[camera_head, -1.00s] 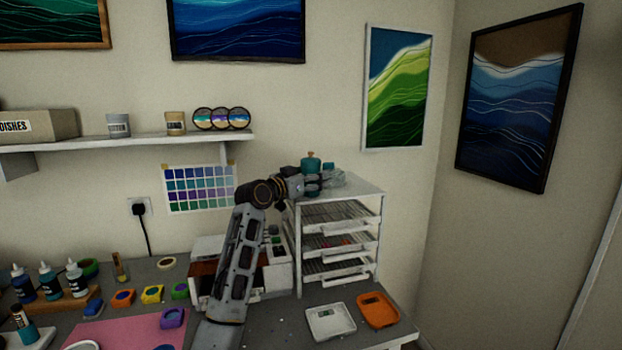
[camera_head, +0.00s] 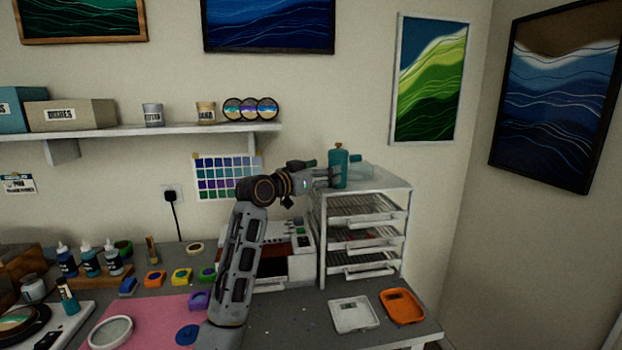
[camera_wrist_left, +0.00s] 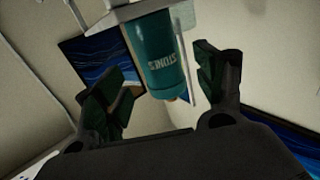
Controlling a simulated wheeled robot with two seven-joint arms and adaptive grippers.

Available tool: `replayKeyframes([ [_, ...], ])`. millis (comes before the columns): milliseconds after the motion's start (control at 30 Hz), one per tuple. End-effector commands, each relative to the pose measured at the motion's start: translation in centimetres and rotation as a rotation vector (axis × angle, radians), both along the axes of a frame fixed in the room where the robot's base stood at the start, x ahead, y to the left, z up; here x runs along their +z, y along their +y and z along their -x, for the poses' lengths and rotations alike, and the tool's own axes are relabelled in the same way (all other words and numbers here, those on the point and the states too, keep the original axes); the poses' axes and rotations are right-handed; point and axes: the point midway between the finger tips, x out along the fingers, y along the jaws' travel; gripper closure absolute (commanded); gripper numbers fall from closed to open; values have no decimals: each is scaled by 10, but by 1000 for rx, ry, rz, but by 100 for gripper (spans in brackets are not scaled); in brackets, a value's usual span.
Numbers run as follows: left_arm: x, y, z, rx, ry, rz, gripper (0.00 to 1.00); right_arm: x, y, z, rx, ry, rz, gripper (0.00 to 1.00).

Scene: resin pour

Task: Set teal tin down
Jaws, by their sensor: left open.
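The teal tin (camera_head: 340,170) stands upright on top of the white drying rack (camera_head: 385,184) in the head view, near its back left corner. In the left wrist view the tin (camera_wrist_left: 157,55) appears upside down with its "STONES" label facing me, against the white rack top. My left gripper (camera_head: 326,176) is at the tin's left side. In the left wrist view its fingers (camera_wrist_left: 165,92) are spread wide, with a gap on both sides of the tin. My right gripper is not in view.
Wire shelves (camera_head: 362,215) fill the rack below. A white scale (camera_head: 355,314) and an orange tray (camera_head: 402,305) lie on the bench in front. The wall shelf (camera_head: 180,130) is up to the left.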

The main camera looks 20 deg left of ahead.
Motion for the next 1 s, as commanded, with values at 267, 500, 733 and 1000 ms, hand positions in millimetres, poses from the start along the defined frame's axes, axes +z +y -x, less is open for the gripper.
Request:
replayKeyframes([
  [267,-1,11,29,0,-1,-2,30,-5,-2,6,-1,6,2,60],
  [500,-1,16,42,0,1,0,30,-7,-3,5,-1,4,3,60],
  [733,0,16,44,0,1,0,30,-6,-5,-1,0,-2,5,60],
  [1000,0,16,44,0,0,0,30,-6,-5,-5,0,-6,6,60],
])
